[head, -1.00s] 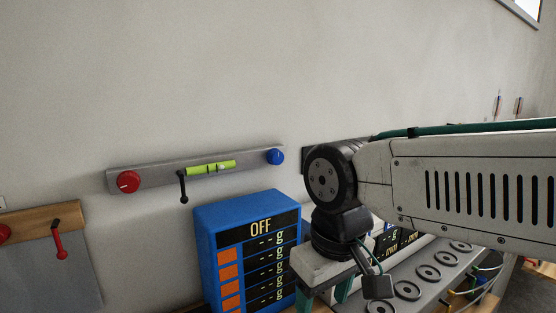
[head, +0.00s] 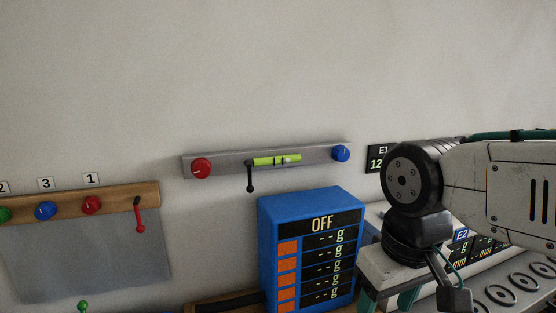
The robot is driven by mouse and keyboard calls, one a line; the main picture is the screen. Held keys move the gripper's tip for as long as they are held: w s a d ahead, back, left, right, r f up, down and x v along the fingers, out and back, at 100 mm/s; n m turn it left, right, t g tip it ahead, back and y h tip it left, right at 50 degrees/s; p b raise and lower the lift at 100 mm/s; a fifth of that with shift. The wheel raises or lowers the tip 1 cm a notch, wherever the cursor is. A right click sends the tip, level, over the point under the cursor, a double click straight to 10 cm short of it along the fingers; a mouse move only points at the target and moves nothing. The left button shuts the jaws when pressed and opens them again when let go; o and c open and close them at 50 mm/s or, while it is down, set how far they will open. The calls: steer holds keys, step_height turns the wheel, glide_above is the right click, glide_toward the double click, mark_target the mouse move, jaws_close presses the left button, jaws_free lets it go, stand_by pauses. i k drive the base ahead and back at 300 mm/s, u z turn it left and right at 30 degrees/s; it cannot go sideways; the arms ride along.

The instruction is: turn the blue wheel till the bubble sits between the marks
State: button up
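The blue wheel (head: 341,153) sits at the right end of a tilted grey bar on the wall, its right end higher. A yellow-green vial (head: 263,161) with dark marks is on the bar's middle. A pale bubble (head: 288,159) shows in its right half, by the right mark; its exact place is too small to tell. A red wheel (head: 201,168) is at the bar's left end. My gripper (head: 387,300) points down at lower right, below and right of the blue wheel and apart from it. Its teal fingers stand apart; their tips are cut off by the frame.
A black lever (head: 250,178) hangs below the vial. A blue box (head: 321,207) reading OFF stands below the bar, left of my gripper. A wooden rail (head: 120,196) with numbered knobs and a red lever (head: 139,215) is at left. Round discs (head: 523,282) lie at lower right. The wall above is bare.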

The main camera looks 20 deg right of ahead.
mark_target(339, 153)
steer(key=k, duration=0.5)
steer(key=u, duration=1.85)
steer(key=k, duration=1.05)
steer(key=z, duration=1.3)
steer(key=i, duration=1)
